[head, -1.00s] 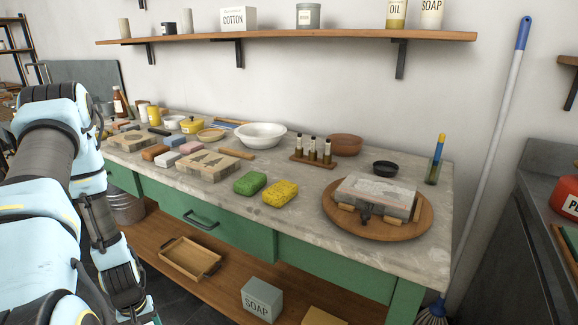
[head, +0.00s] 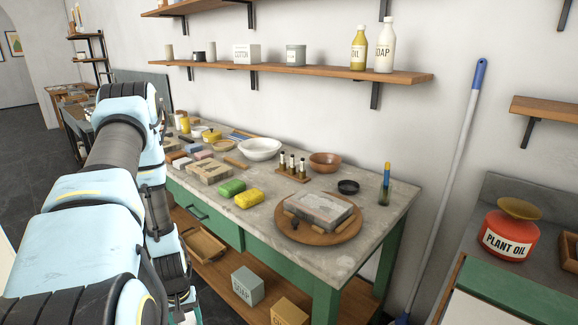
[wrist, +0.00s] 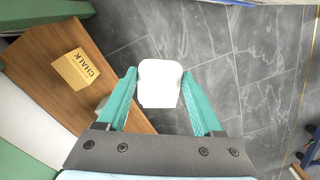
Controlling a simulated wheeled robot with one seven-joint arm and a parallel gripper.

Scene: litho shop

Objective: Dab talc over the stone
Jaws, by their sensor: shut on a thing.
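My gripper (wrist: 159,100) is shut on a white, round-cornered block (wrist: 160,82) in the wrist view. It holds the block over the dark tiled floor, beside the lower shelf and apart from the bench. In the head view my arm fills the left side and hides the held block. A pale grey stone slab (head: 320,208) lies on a round wooden board (head: 290,234) at the right end of the bench. Another stone with a dark tree picture (head: 208,172) lies farther left on the bench. No talc label is readable.
The bench top (head: 345,262) is bare in front of the board. Green (head: 231,188) and yellow (head: 249,198) sponges, small bottles (head: 292,166), bowls and a glass with a brush (head: 385,190) stand around. A broom leans at right. A chalk box (wrist: 76,69) sits on the lower shelf.

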